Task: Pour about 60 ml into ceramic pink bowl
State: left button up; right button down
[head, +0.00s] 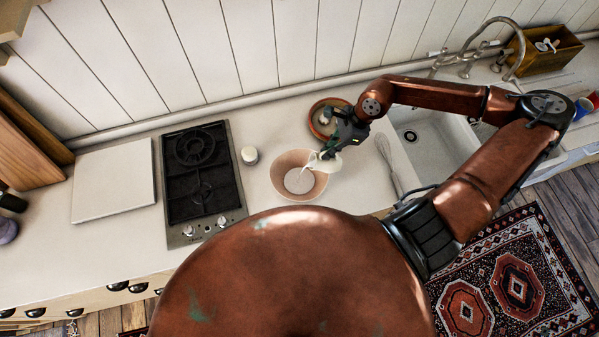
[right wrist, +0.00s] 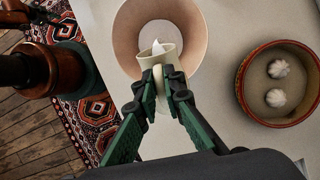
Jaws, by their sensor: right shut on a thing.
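The ceramic pink bowl (head: 280,171) stands on the counter right of the hob, with a pale white pool inside it. My right gripper (head: 338,150) is shut on a small cream jug (head: 326,164), held tilted above the bowl's right side. A thin white stream seems to fall from the jug's spout into the bowl. In the right wrist view, my right gripper (right wrist: 161,88) grips the jug's handle, and the jug's mouth (right wrist: 156,50) shows some white liquid, with the pink bowl (right wrist: 128,30) beyond. My left gripper is not in view.
A terracotta dish (head: 316,108) with white bulbs stands behind my gripper. A small white jar (head: 249,155) stands between bowl and black hob (head: 185,205). A whisk (head: 388,165) lies right of the bowl, before the sink (head: 430,155). A white board (head: 112,180) lies far left.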

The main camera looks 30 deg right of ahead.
jog(key=shift+w+a+f+h+b, duration=0.1)
jog(key=shift+w+a+h+b, duration=0.1)
jog(key=shift+a+h+b, duration=0.15)
dwell(0.4)
jog(key=shift+w+a+f+b, duration=0.2)
jog(key=shift+a+b, duration=0.25)
jog(key=shift+b, duration=0.5)
